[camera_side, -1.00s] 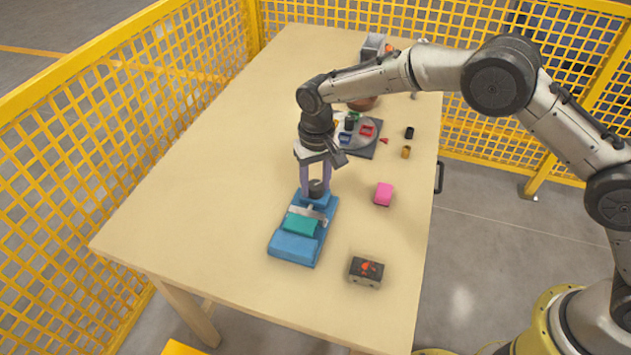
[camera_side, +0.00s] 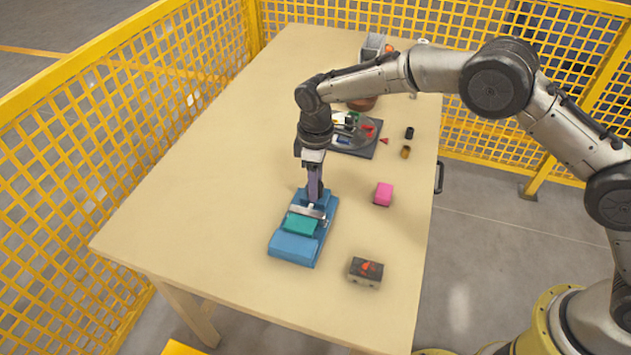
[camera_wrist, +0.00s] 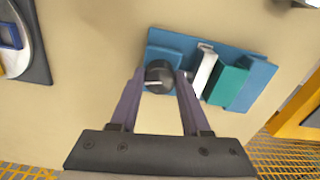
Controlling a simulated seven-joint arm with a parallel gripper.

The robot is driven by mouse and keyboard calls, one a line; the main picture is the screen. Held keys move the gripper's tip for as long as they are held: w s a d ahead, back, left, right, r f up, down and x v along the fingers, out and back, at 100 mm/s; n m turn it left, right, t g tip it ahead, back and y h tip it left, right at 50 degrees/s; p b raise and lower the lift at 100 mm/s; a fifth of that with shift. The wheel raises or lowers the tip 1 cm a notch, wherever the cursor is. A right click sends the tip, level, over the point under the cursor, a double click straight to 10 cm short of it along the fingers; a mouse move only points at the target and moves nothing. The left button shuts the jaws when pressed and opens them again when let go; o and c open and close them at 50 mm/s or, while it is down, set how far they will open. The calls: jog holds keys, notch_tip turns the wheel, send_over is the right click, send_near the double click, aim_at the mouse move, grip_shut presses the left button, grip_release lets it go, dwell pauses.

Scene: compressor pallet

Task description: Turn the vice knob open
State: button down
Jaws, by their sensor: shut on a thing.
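The blue vice (camera_side: 292,249) lies on the table below my gripper, and also shows in the wrist view (camera_wrist: 172,42). A teal block (camera_side: 301,224) sits in it, beside the pale jaw plate (camera_wrist: 204,71). The dark round knob (camera_wrist: 159,74) with a light line across it is at the vice's end. My gripper (camera_wrist: 161,80) points down with its two purple fingers shut on the knob, one on each side. In the side view my gripper (camera_side: 314,196) hides the knob.
A pink block (camera_side: 383,194) and a dark box with red marks (camera_side: 366,271) stand right of the vice. A round plate on a dark base (camera_side: 355,145) holds small coloured parts farther back. Small dark and amber pieces lie near the right edge. The table's left side is clear.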

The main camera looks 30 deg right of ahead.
jog(key=n, duration=0.7)
jog(key=shift+r, duration=0.15)
jog(key=n, duration=0.3)
jog(key=shift+n, duration=0.4)
jog(key=shift+a+n, duration=0.1)
jog(key=shift+n, duration=1.8)
jog(key=shift+c, duration=1.8)
grip_release()
